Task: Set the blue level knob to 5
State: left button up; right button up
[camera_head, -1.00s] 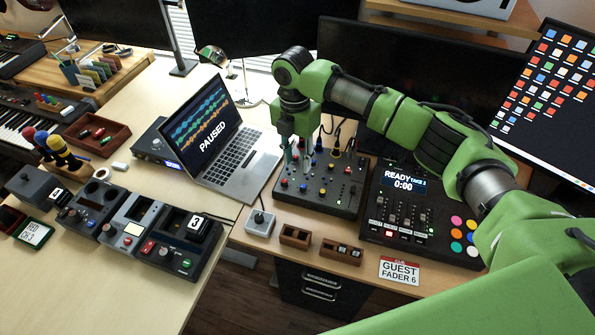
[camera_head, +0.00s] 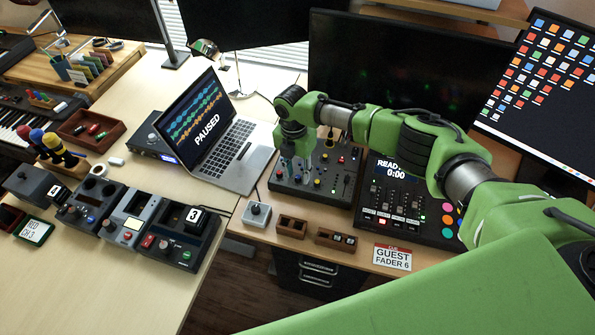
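The mixer (camera_head: 332,189) is a dark panel with small coloured knobs, right of the laptop. A blue knob (camera_head: 298,179) shows near its front left, close to the fingertips of my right gripper (camera_head: 298,168). My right gripper points down over the mixer's left part. Its two fingers look spread apart, with nothing seen between them. The gripper and wrist hide the mixer's back left. The knob's pointer and scale are too small to read. My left gripper is not in view.
The laptop (camera_head: 226,150) reads PAUSED. A fader console (camera_head: 404,205) stands right of the mixer. A grey box with a knob (camera_head: 256,214), wooden holders (camera_head: 291,226) and a GUEST FADER 6 card (camera_head: 392,257) line the front edge.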

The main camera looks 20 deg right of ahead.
jog(key=shift+f, duration=0.4)
grip_shut()
jog(key=shift+m, duration=0.3)
